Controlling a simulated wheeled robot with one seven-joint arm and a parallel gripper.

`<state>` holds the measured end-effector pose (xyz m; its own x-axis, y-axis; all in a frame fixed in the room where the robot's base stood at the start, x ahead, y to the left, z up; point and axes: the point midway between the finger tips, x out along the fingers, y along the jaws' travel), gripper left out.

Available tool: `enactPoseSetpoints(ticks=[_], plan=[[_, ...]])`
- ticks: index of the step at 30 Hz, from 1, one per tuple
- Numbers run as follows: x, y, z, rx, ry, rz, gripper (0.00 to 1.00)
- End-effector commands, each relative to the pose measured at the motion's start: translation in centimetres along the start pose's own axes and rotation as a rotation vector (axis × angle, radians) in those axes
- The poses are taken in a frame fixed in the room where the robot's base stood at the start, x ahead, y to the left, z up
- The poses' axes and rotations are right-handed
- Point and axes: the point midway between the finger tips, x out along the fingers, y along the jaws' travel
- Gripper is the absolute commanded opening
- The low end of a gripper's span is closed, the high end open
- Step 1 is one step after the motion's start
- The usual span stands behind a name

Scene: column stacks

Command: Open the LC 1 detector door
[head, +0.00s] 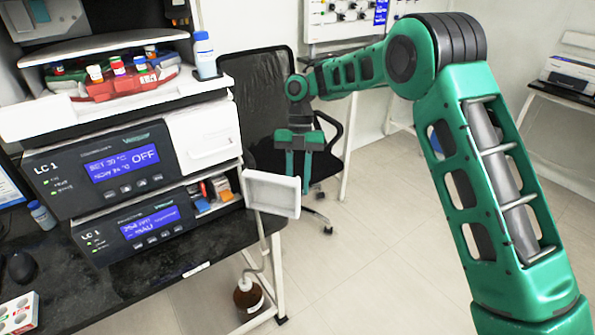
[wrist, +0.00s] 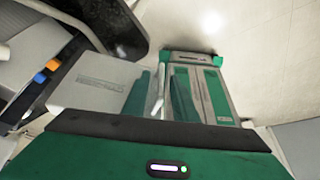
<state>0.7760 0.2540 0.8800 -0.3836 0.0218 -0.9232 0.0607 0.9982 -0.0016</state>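The LC 1 detector (head: 150,228) is the lower unit of the stack, with a blue screen. Its white door (head: 272,193) stands swung out to the right, and coloured parts (head: 213,193) show in the opened bay. The door also fills the left middle of the wrist view (wrist: 95,88), with a pale upright handle (wrist: 158,90) at its right edge. My gripper (head: 298,185) points down just behind the door in the head view. Its two green fingers are apart, on either side of the handle in the wrist view (wrist: 162,98). I cannot tell whether they touch it.
The upper LC 1 unit (head: 95,165) has its white door (head: 205,137) shut. A tray of bottles (head: 118,82) stands on top. A black chair (head: 262,95) is behind my gripper. A brown bottle (head: 248,295) is on the floor below the door. Floor to the right is clear.

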Motion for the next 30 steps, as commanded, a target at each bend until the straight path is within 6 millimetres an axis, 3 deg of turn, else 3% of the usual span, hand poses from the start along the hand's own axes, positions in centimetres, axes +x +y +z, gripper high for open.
enactPoseSetpoints(ticks=[18,30], plan=[[-9.0,0.0,0.2,0.000,-0.002,0.003,0.26],[-10.3,0.0,0.1,-0.001,0.001,0.001,0.26]])
